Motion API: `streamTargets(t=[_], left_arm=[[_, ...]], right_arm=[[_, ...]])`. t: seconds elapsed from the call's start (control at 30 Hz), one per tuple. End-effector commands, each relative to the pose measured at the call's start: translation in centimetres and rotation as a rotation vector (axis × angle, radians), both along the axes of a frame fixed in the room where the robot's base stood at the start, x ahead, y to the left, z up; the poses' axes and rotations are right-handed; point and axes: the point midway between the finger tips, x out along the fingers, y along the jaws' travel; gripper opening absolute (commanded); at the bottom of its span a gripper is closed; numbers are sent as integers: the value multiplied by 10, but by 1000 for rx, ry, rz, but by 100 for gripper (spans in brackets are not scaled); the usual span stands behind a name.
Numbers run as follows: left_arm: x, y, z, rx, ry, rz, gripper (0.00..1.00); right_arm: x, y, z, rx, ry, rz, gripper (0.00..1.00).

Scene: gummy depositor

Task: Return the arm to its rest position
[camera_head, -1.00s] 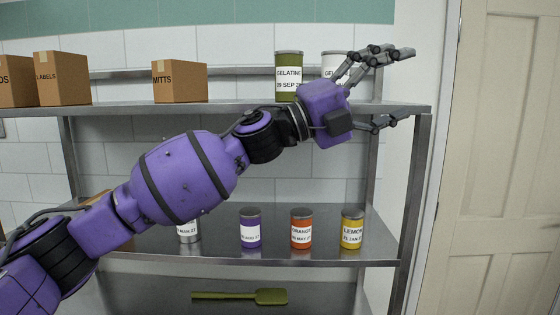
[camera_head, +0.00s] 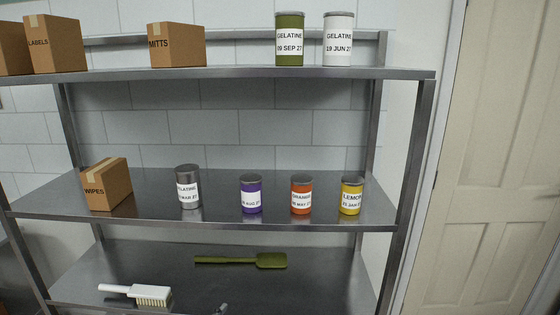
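No purple arm and no clear part of either gripper shows in the head view now. A small grey tip (camera_head: 222,309) pokes in at the bottom edge. It is too little to tell whether it is part of a gripper. The space in front of the shelves, where my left arm was, is clear, and the shelf goods are in plain sight.
The steel rack's top shelf (camera_head: 240,74) holds boxes, a green gelatine can (camera_head: 289,40) and a white one (camera_head: 338,40). The middle shelf (camera_head: 110,221) holds a wipes box (camera_head: 108,186) and several cans. A green spatula (camera_head: 240,261) and white brush (camera_head: 138,294) lie below.

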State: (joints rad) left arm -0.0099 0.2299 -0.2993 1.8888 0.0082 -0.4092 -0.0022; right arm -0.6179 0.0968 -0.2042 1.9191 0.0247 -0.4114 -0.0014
Motion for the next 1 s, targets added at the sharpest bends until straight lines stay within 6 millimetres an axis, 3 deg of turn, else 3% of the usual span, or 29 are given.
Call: streamTargets(t=[0.03, 0.2, 0.4, 0.5, 0.57, 1.0], left_arm=[[-29, 15, -32, -24, 72, 44, 78], [-124, 57, -111, -73, 261, 178, 78], [-228, 83, -173, -89, 441, 287, 78], [-261, 87, -188, -90, 495, 310, 78], [-270, 88, -191, -89, 508, 315, 78], [-270, 88, -191, -89, 508, 315, 78]], right_arm=[[0, 0, 0, 0, 0, 0, 62], [0, 0, 0, 0, 0, 0, 62], [0, 0, 0, 0, 0, 0, 62], [0, 0, 0, 0, 0, 0, 62], [0, 0, 0, 0, 0, 0, 62], [0, 0, 0, 0, 0, 0, 62]])
